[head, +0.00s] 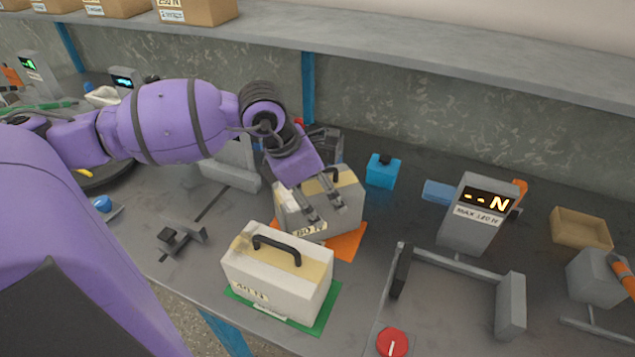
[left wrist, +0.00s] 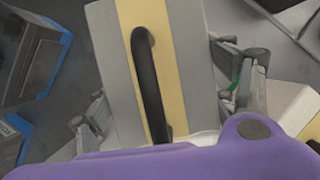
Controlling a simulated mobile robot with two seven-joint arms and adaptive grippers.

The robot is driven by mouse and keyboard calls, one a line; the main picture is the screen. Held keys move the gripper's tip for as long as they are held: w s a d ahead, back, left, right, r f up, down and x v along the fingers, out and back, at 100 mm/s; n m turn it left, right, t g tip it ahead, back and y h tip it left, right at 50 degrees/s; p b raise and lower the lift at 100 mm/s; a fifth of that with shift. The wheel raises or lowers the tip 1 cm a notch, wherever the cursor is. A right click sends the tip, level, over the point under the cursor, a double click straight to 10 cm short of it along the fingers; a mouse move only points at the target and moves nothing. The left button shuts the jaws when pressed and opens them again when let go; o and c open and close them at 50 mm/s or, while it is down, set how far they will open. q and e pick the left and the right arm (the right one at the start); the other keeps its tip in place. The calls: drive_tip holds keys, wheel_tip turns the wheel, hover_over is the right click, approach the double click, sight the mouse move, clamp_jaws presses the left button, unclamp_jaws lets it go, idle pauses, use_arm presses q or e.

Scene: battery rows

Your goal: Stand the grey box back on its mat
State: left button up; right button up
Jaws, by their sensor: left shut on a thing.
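The grey box (head: 340,209) has a yellowish band, a black handle and a label on its front. It is near upright at the orange mat (head: 347,244), which shows below and to its right. I cannot tell whether its base touches the mat. My left gripper (head: 328,212) comes down over the box from the upper left and is shut on it. In the left wrist view, the box (left wrist: 117,60) and its handle (left wrist: 148,75) lie between the fingers. My right gripper is in neither view.
A similar pale box (head: 270,285) stands on a green mat (head: 327,312) close in front. A blue block (head: 382,171) stands behind right. A gauge with a lit display (head: 478,220) and a grey frame (head: 510,310) are to the right. A shelf (head: 420,50) runs along the back.

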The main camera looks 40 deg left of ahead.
use_arm(q)
drive_tip(key=shift+w+f, duration=0.15)
drive_tip(key=shift+f, duration=0.3)
drive_tip(key=o, duration=1.6)
drive_tip(key=shift+f, duration=0.3)
drive_tip(key=o, duration=0.5)
drive_tip(key=shift+r, duration=0.1)
